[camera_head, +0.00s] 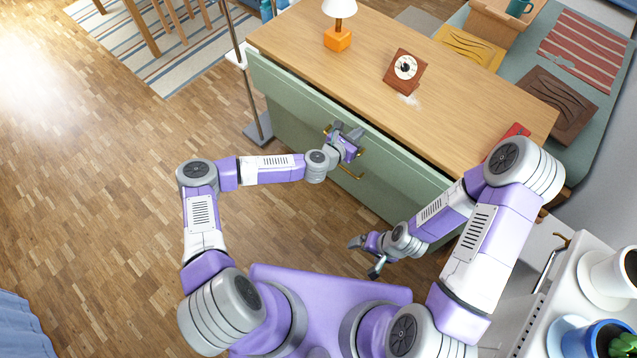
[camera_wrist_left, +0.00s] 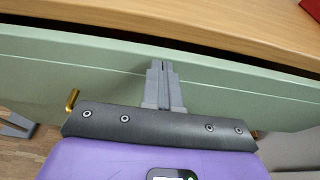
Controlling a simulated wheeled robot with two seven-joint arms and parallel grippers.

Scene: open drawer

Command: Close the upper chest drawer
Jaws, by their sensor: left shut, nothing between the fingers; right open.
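The chest (camera_head: 440,105) has a wooden top and pale green drawer fronts. Its upper drawer (camera_head: 290,105) stands out a little from under the top; a dark gap shows above its front in the left wrist view (camera_wrist_left: 240,88). My left gripper (camera_head: 345,132) is shut and empty at the middle of the drawer front, between the brass handle's ends; its fingertips (camera_wrist_left: 163,68) reach the green front, and I cannot tell if they touch. A brass handle end (camera_wrist_left: 72,99) shows at left. My right gripper (camera_head: 364,257) is open and empty, low in front of the chest.
An orange lamp (camera_head: 337,39) and a brown framed clock (camera_head: 405,71) stand on the chest top. A lamp stand (camera_head: 257,130) is left of the chest. The wooden floor at left is clear.

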